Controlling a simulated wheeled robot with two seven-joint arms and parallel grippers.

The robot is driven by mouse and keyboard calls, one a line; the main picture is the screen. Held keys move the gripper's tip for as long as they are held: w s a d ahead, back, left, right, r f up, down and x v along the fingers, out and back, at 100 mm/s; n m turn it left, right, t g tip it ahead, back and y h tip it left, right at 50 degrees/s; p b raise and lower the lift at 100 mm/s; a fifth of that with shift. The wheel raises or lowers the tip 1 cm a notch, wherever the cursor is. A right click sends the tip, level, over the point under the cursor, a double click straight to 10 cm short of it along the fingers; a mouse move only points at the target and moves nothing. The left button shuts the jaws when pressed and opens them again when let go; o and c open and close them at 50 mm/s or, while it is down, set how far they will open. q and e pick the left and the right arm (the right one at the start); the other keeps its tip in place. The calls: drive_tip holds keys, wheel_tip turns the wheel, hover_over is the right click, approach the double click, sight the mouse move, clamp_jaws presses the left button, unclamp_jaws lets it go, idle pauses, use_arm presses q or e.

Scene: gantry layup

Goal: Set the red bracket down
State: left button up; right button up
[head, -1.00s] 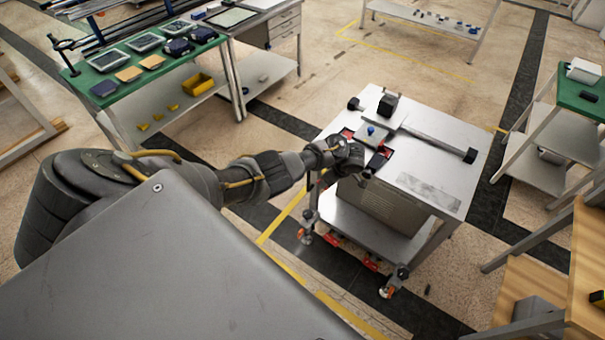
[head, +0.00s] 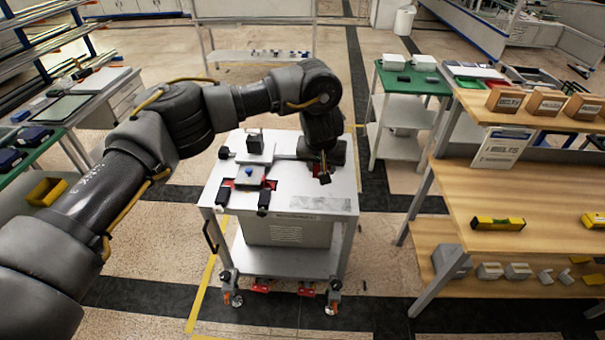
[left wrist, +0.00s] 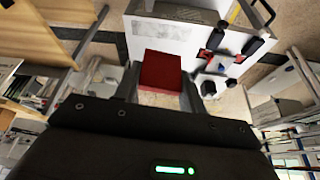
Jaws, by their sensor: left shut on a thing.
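My left gripper (head: 323,177) points down over the right side of the metal cart (head: 215,188). In the left wrist view, the red bracket (left wrist: 160,72) sits between the two fingers, which are shut on it. In the head view the bracket is mostly hidden by the gripper, with only a bit of red by the fingers. Whether it touches the cart top is hard to tell. My right gripper is not in view.
On the cart's left part stand a fixture with a blue knob (head: 249,170), black clamps (head: 263,205) and a black block on a plate (head: 255,140). A grey printed patch (head: 318,204) lies at the front right. A wooden shelf (head: 450,140) stands to the right.

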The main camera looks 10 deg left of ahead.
use_arm(q)
drive_tip(key=s+d+r+m+g+h+b, duration=0.1)
drive_tip(key=s+m+h, duration=0.2)
drive_tip(key=s+m, duration=0.65)
drive_tip(key=s+a+f+b, duration=0.2)
drive_tip(key=s+f+b, duration=0.2)
drive_tip(key=f+b, duration=0.2)
drive_tip(key=s+a+f+b, duration=0.2)
drive_tip(key=s+f+b, duration=0.3)
drive_tip(key=f+b, duration=0.2)
drive_tip(key=shift+s+a+f+m+g+h, duration=0.15)
drive_tip(key=shift+s+f+m+g+h, duration=0.25)
drive_tip(key=shift+f, duration=0.5)
